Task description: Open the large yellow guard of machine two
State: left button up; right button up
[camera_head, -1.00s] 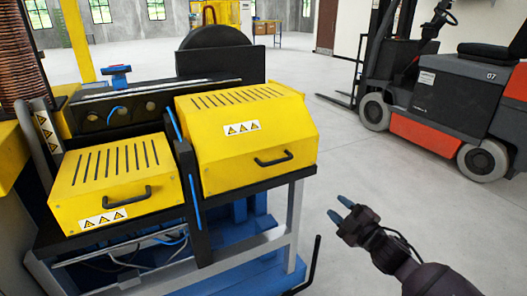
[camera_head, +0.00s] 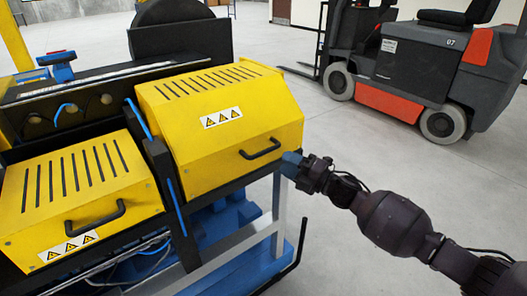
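The large yellow guard (camera_head: 225,107), with slots and a warning label, is shut on the machine. Its black handle (camera_head: 261,149) is on the front face. My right gripper (camera_head: 291,158) is just right of the handle, its blue fingertips pointing left at the guard's lower right corner. The fingers overlap in this view, so I cannot tell their gap or whether they touch the guard. The handle shows clear of the fingers. My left gripper is not in view.
A smaller yellow guard (camera_head: 80,190) with its own black handle (camera_head: 95,217) is shut at the left. A black post (camera_head: 168,190) stands between the guards. A forklift (camera_head: 420,70) stands at the back right. The floor between it and the machine is clear.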

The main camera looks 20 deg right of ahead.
aim_at(265, 152)
jog(key=x, duration=0.7)
jog(key=shift+w+a+r, duration=0.1)
jog(key=shift+w+a, duration=0.15)
jog(key=shift+w, duration=0.1)
grip_shut()
